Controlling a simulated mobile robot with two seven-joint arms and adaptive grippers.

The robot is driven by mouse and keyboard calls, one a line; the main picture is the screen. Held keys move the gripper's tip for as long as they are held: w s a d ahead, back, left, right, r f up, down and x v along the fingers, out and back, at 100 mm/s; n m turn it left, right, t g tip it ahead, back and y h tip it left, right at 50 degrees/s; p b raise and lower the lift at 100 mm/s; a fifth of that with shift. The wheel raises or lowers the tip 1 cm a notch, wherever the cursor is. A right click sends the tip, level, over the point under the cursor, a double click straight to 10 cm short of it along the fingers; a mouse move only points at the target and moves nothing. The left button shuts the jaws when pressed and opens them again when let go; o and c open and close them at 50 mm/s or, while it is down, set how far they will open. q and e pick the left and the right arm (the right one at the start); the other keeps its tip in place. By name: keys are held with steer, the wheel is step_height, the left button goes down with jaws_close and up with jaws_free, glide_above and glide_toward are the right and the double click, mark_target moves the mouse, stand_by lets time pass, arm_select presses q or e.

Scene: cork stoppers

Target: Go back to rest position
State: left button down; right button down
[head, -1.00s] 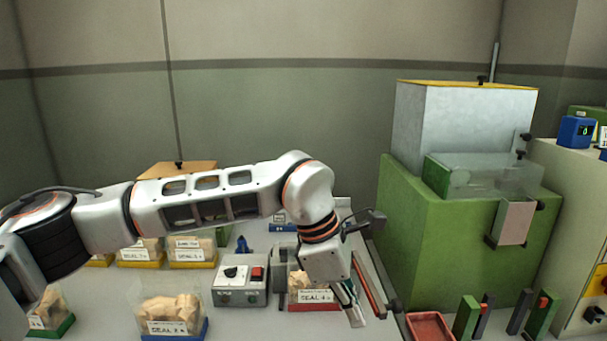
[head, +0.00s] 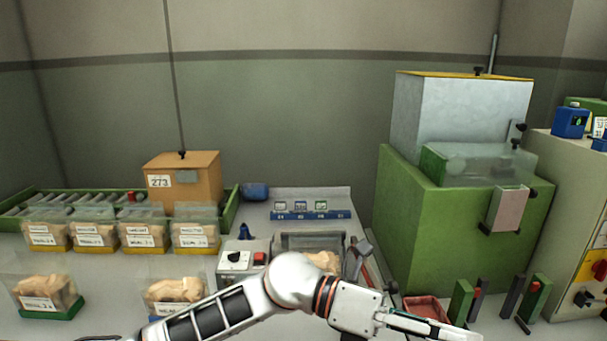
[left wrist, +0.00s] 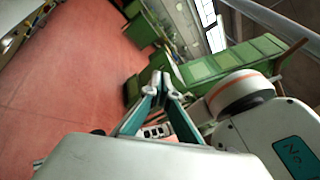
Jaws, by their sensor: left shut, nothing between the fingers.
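My left arm comes in from the bottom left of the head view. Its gripper (head: 432,325) lies low at the bottom, pointing right, in front of the red tray. In the left wrist view the fingers (left wrist: 160,84) converge with their tips together, and nothing shows between them. The left gripper is shut and empty. Beyond it the wrist view shows a red floor (left wrist: 75,80) and green cabinets (left wrist: 235,62), with nothing touching the fingers. My right gripper is in neither view.
Bags of corks (head: 42,292) stand in rows at the left. A control box with a knob (head: 236,262) is behind my arm. A green machine (head: 450,245) fills the right, with a red tray (head: 425,305) and upright green-and-black posts (head: 462,300) before it.

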arm_select(q)
steer(key=w+a+n+t+h, duration=0.7)
steer(key=w+n+t, duration=0.45)
steer(key=n, duration=0.65)
steer(key=w+a+f+n+t+y, duration=0.4)
steer(key=a+f+n+t+y, duration=0.6)
steer(key=a+f+n+t, duration=0.45)
steer(key=s+a+f+n+g+y, duration=0.2)
steer(key=s+a+f, duration=0.4)
steer(key=f, duration=0.3)
steer(key=s+a+f+n+g+y, duration=0.3)
steer(key=s+a+f+n+y, duration=0.1)
steer(key=f, duration=0.6)
steer(key=s+a+f+n+g+y, duration=0.3)
steer(key=s+a+f+n+y, duration=0.1)
steer(key=s+a+f+n, duration=0.3)
step_height(320, 180, down, 3)
steer(key=shift+s+a+f+n, duration=0.15)
steer(key=shift+s+a+n, duration=0.2)
steer(key=shift+a, duration=0.7)
